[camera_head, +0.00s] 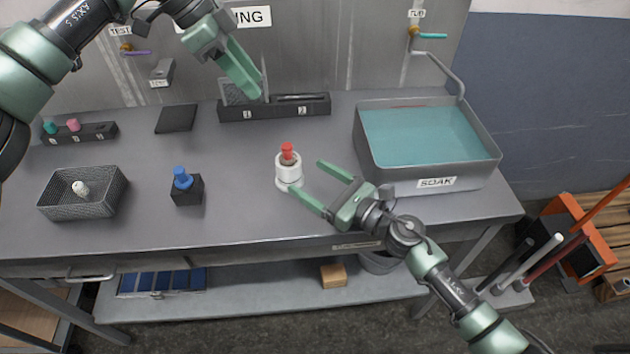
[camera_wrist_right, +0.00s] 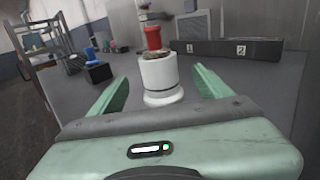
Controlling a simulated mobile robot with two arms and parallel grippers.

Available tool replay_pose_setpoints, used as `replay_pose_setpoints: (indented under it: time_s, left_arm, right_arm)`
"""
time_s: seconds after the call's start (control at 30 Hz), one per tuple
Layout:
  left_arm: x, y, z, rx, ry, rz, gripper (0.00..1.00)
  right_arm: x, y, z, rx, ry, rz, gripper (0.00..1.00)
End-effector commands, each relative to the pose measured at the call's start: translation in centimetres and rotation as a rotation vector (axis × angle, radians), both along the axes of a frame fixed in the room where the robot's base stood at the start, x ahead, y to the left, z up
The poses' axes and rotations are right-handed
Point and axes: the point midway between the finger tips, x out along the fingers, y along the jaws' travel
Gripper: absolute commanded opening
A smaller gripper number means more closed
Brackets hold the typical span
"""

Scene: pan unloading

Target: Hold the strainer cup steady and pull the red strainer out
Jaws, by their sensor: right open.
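The white strainer cup (camera_head: 288,172) stands upright on the grey table, left of the soak basin. The red strainer (camera_head: 287,153) sticks up from its top; the cup (camera_wrist_right: 160,77) and the red strainer (camera_wrist_right: 153,38) also show in the right wrist view. My right gripper (camera_head: 307,177) is open at the cup's right front. In the wrist view its fingers (camera_wrist_right: 160,88) flank the cup with gaps visible on both sides. My left gripper (camera_head: 262,97) is raised above the numbered rack at the back, away from the cup; its finger gap is unclear.
The numbered rack (camera_head: 315,107) has a mesh panel (camera_head: 232,93) at its left end. A teal-filled soak basin (camera_head: 488,163) stands right. A black block with a blue knob (camera_head: 187,192) and a wire basket (camera_head: 62,207) stand left. The table around the cup is clear.

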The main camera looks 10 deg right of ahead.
Motion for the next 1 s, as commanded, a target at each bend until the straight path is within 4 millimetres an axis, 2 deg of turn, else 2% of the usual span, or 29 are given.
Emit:
replay_pose_setpoints:
  time_s: [0.3, 0.5, 0.87, 0.97, 1.0]
  left_arm:
    - [0.0, 0.0, 0.0, 0.0, 0.0, 0.0, 0.36]
    - [0.0, 0.0, 0.0, 0.0, 0.0, 0.0, 0.36]
    - [0.0, 0.0, 0.0, 0.0, 0.0, 0.0, 0.36]
    - [0.0, 0.0, 0.0, 0.0, 0.0, 0.0, 0.36]
    - [0.0, 0.0, 0.0, 0.0, 0.0, 0.0, 0.36]
  right_arm:
    - [3.3, 3.4, 0.1, 0.004, 0.001, 0.0, 0.78]
    - [4.8, 4.9, 0.0, 0.004, 0.003, 0.001, 0.78]
    - [5.1, 5.3, 0.0, 0.003, 0.003, 0.002, 0.78]
    - [5.1, 5.3, 0.0, 0.004, 0.004, 0.002, 0.53]
    - [5.1, 5.3, 0.0, 0.004, 0.004, 0.002, 0.42]
